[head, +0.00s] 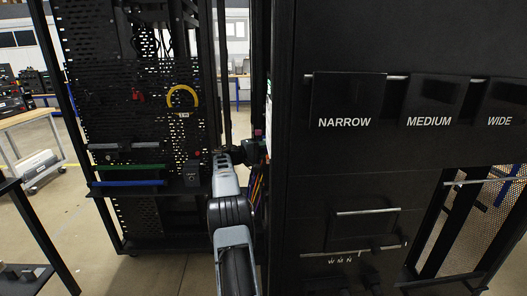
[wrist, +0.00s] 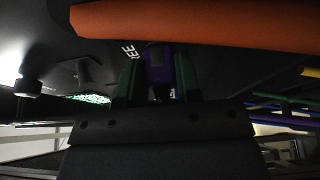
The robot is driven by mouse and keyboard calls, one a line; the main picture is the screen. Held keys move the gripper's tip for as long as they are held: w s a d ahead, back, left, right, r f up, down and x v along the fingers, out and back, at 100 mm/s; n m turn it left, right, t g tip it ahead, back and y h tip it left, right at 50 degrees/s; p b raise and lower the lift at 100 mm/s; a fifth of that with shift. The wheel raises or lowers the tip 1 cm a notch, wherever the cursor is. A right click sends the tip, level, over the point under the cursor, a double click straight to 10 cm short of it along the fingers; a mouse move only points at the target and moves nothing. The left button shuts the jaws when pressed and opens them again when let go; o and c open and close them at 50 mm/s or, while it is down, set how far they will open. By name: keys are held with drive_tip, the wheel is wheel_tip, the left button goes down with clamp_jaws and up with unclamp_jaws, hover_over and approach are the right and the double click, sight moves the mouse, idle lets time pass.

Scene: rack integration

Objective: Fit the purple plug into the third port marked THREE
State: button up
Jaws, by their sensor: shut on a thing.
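The purple plug (wrist: 157,58) is between the two green fingers of my gripper (wrist: 158,82) in the wrist view, and the gripper is shut on it. White letters reading "REE" (wrist: 130,52), part of a port label, show on the dark panel (wrist: 105,45) just left of the plug. The port opening itself is hidden, and I cannot tell whether the plug touches it. In the head view my gripper (head: 250,152) is at the side of the tall black rack (head: 281,130), with a small purple spot (head: 258,133) just above it.
A thick orange cable (wrist: 200,24) crosses close above the gripper in the wrist view. Several coloured cables (wrist: 275,108) run at the right. In the head view the black cabinet (head: 400,180) fills the right, and a perforated rack panel (head: 140,120) stands at the left.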

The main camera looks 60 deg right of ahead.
drive_tip(key=o, duration=1)
drive_tip(key=shift+s, duration=0.1)
drive_tip(key=b+v, duration=0.1)
drive_tip(key=v, duration=1.2)
drive_tip(key=shift+a, duration=0.3)
drive_tip(key=shift+w, duration=0.25)
